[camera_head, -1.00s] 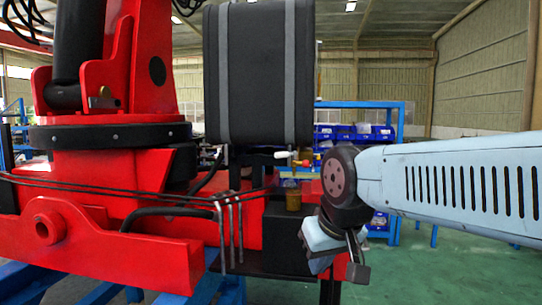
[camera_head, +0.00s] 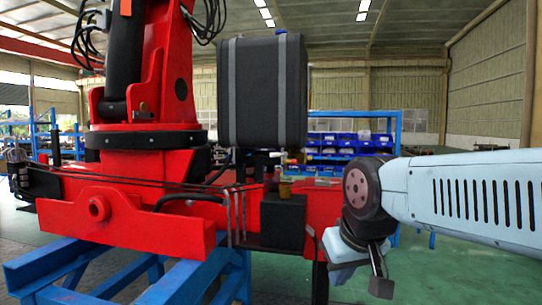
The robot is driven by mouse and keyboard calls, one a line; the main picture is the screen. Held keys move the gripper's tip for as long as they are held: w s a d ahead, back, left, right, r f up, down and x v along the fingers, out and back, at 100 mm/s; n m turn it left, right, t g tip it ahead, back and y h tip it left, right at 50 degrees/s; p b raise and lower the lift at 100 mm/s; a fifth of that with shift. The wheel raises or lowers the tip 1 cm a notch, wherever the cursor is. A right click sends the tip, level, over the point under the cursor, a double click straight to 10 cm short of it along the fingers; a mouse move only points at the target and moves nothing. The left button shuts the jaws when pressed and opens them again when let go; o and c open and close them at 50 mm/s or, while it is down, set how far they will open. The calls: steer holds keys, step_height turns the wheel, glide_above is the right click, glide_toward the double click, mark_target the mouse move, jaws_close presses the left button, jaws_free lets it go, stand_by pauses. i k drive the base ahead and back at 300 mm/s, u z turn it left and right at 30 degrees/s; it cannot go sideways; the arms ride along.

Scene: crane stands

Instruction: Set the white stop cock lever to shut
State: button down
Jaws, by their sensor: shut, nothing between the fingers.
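The small white stop cock lever (camera_head: 277,154) shows below the black tank (camera_head: 262,92) on the red crane. It looks roughly level, and a small red part sits just to its right. It is too small to tell its exact setting. My gripper (camera_head: 380,287) hangs low at the right on my folded light blue arm, below and to the right of the lever and well apart from it. It is shut and empty; its fingers are small and dark in this view.
The red crane base (camera_head: 130,205) rests on a blue stand (camera_head: 185,285). A black box (camera_head: 283,222) with an amber-topped part stands below the lever. Blue shelves with bins (camera_head: 345,140) are behind. Green floor (camera_head: 450,265) is open at the right.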

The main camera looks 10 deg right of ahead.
mark_target(272, 154)
steer(key=u, duration=0.3)
steer(key=i, duration=1)
steer(key=z, duration=0.05)
